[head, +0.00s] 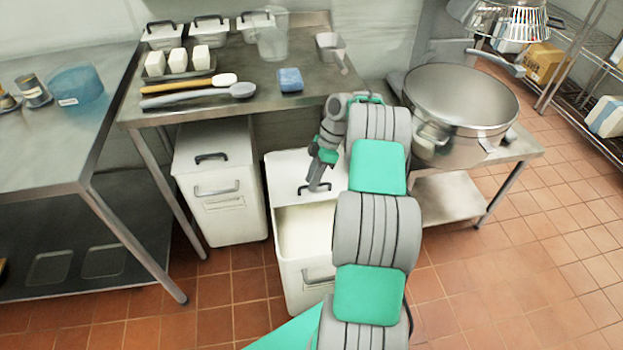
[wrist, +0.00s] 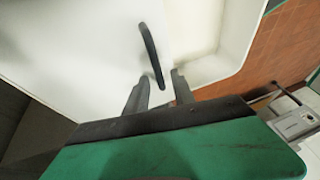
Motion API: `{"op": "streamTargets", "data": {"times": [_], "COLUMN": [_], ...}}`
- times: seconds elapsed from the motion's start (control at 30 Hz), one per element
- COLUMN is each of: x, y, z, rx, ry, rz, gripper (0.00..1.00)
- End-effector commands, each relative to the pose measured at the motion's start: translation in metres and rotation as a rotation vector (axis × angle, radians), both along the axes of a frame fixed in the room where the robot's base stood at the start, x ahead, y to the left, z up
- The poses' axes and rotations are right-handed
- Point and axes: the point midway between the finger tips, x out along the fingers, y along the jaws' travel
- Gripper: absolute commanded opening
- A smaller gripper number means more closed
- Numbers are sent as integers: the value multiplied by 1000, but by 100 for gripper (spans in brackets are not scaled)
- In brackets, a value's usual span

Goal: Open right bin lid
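The right bin (head: 306,272) is a white box on the floor under the table's front edge. Its white lid (head: 283,172) covers the rear part, and the front part stands uncovered, showing the pale inside. The lid also fills the left of the wrist view (wrist: 95,45). The lid's dark handle (wrist: 150,52) runs down toward my fingers. My gripper (wrist: 163,84) is open, its two fingers apart, with the handle's lower end appearing between the tips. Contact cannot be told. In the head view my gripper (head: 315,184) is at the lid handle, partly covering it.
A closed left bin (head: 222,207) stands just left of the right bin. The steel table (head: 225,104) above holds utensils and a blue sponge (head: 290,80). A large steel kettle (head: 460,97) stands to the right. Tiled floor is free at the right.

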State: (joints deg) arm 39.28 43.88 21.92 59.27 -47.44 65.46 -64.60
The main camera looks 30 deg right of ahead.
Motion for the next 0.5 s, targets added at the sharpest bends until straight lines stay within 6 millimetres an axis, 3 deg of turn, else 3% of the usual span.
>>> {"op": "streamTargets", "data": {"times": [0.27, 0.37, 0.5], "x": [0, 1, 2], "y": [-1, -6, -18], "z": [2, 13, 42], "rx": [-1, -1, -1], "ry": [1, -2, -2], "rz": [-1, -1, 0], "gripper": [33, 33, 33]}}
